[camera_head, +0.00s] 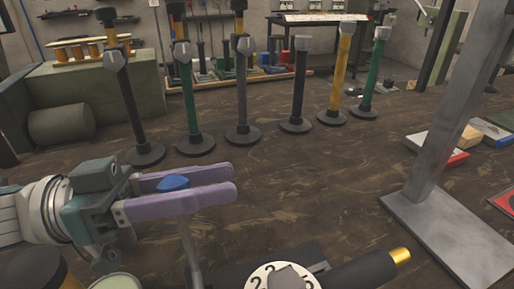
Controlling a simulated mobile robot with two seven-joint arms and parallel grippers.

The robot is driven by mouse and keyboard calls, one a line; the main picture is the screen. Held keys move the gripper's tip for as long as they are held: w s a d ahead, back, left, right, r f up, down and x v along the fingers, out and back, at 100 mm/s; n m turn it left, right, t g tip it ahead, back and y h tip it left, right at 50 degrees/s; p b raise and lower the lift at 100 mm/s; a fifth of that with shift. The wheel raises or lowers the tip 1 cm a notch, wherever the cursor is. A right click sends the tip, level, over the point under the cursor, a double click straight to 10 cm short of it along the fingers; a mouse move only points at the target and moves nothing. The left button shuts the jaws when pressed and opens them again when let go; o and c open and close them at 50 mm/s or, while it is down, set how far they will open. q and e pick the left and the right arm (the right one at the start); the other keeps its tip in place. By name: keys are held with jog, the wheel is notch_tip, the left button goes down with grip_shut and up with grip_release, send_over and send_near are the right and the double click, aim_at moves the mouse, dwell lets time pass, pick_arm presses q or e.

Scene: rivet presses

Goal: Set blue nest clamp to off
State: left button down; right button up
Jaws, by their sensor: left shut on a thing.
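My left gripper (230,182) comes in from the left, with its two purple fingers pointing right. It is shut on a blue knob (173,182), which shows between the fingers near their base. A thin grey lever rod (190,240) runs down from below the fingers toward a dark device at the bottom edge. I take this knob and rod to be the blue nest clamp's lever; its base is cut off by the frame. My right gripper is not in view.
A white numbered dial (283,277) and a dark cylinder with a brass tip (400,256) lie at the bottom. A grey metal post (455,120) on a plate stands right. Several upright posts, one being yellow (341,70), stand behind. The bench middle is bare.

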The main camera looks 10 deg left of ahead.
pick_arm(q)
jog(key=shift+w+a+f+n+b, duration=0.15)
jog(key=shift+w+a+n+b, duration=0.15)
jog(key=shift+w+n, duration=0.25)
jog(key=shift+w+a+f+n+b, duration=0.15)
jog(key=shift+w+a+n+b, duration=0.15)
jog(key=shift+n, duration=0.35)
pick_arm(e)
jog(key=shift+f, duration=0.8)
pick_arm(q)
jog(key=shift+c, duration=2.4)
grip_release()
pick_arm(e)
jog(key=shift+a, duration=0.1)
pick_arm(q)
notch_tip(320, 180, up, 20)
jog(key=p, duration=0.6)
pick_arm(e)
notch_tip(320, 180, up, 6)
